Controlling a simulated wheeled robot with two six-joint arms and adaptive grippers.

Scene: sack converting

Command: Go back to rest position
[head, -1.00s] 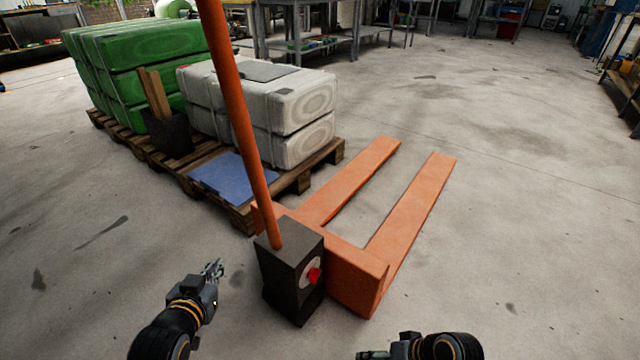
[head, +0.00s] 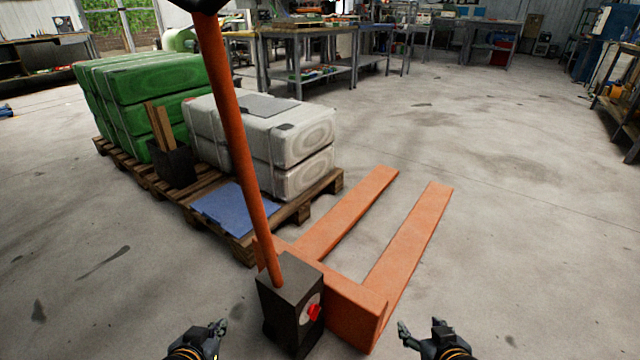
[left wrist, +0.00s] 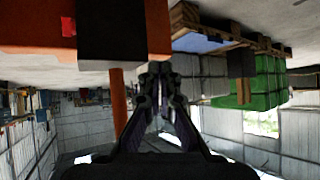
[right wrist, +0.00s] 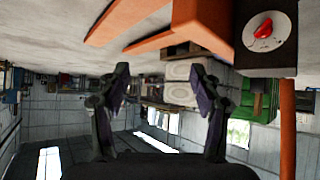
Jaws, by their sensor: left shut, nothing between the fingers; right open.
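My left gripper (head: 218,330) is low in the head view, left of the pallet jack's dark housing. It is shut and empty; its closed fingers also show in the left wrist view (left wrist: 155,75). My right gripper (head: 420,328) is at the bottom, right of the pallet jack. It is open and empty, with its fingers spread apart in the right wrist view (right wrist: 160,75). Neither gripper touches anything.
An orange pallet jack (head: 355,310) with a tall handle (head: 240,150) stands between and ahead of my grippers. Beyond it, a wooden pallet (head: 325,185) carries green sacks (head: 160,85), white sacks (head: 300,145) and a blue sheet (head: 235,205).

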